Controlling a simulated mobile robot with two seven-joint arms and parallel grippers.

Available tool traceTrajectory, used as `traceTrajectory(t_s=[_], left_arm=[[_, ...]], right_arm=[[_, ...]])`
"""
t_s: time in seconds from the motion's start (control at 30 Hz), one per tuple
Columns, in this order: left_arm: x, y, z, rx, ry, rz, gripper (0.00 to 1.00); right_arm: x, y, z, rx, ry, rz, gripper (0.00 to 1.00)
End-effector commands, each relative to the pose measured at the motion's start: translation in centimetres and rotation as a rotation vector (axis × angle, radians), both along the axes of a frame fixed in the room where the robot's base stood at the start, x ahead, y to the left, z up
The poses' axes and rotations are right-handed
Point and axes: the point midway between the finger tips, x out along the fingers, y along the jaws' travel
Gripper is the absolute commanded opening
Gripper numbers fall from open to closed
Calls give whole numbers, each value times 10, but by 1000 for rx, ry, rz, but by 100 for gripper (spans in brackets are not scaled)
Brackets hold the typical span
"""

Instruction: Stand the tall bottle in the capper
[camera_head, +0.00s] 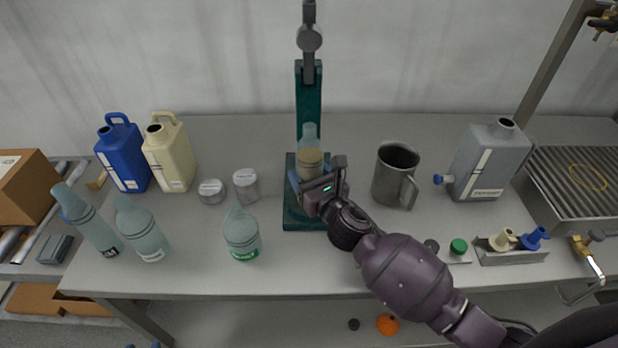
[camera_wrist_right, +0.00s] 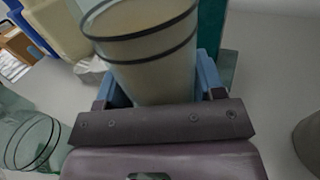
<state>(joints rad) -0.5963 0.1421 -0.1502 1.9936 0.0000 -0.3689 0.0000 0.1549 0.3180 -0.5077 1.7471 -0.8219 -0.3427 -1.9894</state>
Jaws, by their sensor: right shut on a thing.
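The capper (camera_head: 308,100) is a dark green stand with a column, a flat base and a grey head on top, at the middle of the bench. The tall bottle (camera_head: 309,162), clear with beige contents and a narrow neck, is upright over the capper's base, in front of the column. My right gripper (camera_head: 312,184) is shut on it low on the body. In the right wrist view the bottle (camera_wrist_right: 150,50) sits between the blue fingers. The gripper hides the bottle's foot, so I cannot tell whether it touches the base. My left gripper is not in view.
A steel jug (camera_head: 392,175) stands close right of the capper. A clear bottle (camera_head: 241,236) and two small tins (camera_head: 245,184) stand left. Blue (camera_head: 124,155) and cream (camera_head: 169,155) jugs stand back left, a grey canister (camera_head: 487,163) right.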

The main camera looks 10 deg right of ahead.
Motion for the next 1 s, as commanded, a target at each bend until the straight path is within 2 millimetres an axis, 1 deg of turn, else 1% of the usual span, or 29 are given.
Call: traceTrajectory(t_s=[0.07, 0.3, 0.47, 0.5, 0.63, 0.9, 1.0], left_arm=[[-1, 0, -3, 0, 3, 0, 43], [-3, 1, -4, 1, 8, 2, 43], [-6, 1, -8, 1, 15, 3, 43], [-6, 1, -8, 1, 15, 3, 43], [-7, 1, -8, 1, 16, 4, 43], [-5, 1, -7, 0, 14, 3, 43], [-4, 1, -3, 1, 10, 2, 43]], right_arm=[[0, 0, -3, 1, -2, 1, 21], [0, 0, -2, 0, -2, 1, 21], [0, 0, -6, 1, -2, 1, 21], [0, 0, -7, 0, 0, 1, 67], [0, 0, -6, 0, 0, 1, 87], [0, 0, -6, 0, 0, 1, 88], [0, 0, -2, -1, -1, 1, 88]])
